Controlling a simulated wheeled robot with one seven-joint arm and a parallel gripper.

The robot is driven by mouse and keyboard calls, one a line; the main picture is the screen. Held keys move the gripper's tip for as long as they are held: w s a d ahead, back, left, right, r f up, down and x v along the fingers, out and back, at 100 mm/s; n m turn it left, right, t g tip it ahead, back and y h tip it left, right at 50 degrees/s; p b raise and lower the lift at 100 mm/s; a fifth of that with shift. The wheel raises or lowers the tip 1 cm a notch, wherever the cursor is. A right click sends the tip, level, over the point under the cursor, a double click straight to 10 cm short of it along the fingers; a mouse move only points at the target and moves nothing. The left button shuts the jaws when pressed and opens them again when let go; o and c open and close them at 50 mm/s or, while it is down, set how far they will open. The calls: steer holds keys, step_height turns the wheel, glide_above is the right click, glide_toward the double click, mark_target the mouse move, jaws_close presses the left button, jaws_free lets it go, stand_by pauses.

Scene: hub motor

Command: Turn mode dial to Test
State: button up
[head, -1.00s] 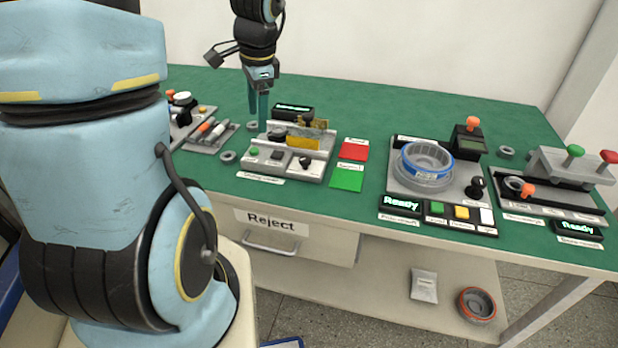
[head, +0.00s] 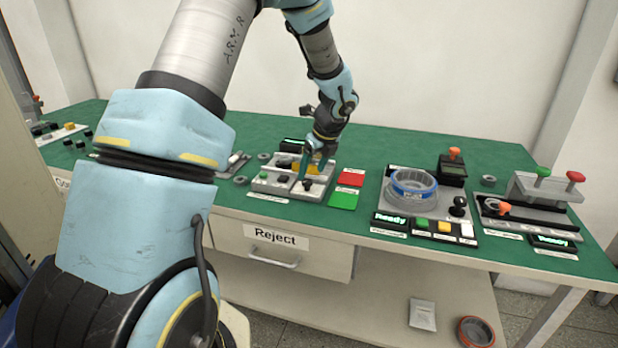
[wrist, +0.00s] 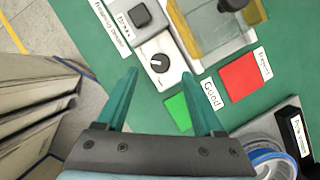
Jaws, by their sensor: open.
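The mode dial (wrist: 158,63) is a black round knob with a white pointer mark on a light panel, at the near right corner of the grey test station (head: 285,186). In the head view the dial (head: 307,185) sits just below my gripper (head: 313,172). In the wrist view my gripper (wrist: 165,102) is open and empty, its two teal fingers apart. The dial lies ahead of the fingertips and between their lines; no contact shows. The lettering around the dial is too small to read.
A black square button (wrist: 141,15) sits beside the dial. A red pad (head: 351,177) and a green pad (head: 343,200) lie to the right. Further right stands a fixture with a blue-ringed motor part (head: 413,188). The Reject drawer (head: 285,250) is under the table's front edge.

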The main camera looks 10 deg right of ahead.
mark_target(308, 181)
steer(key=shift+x, duration=2.1)
jaws_close()
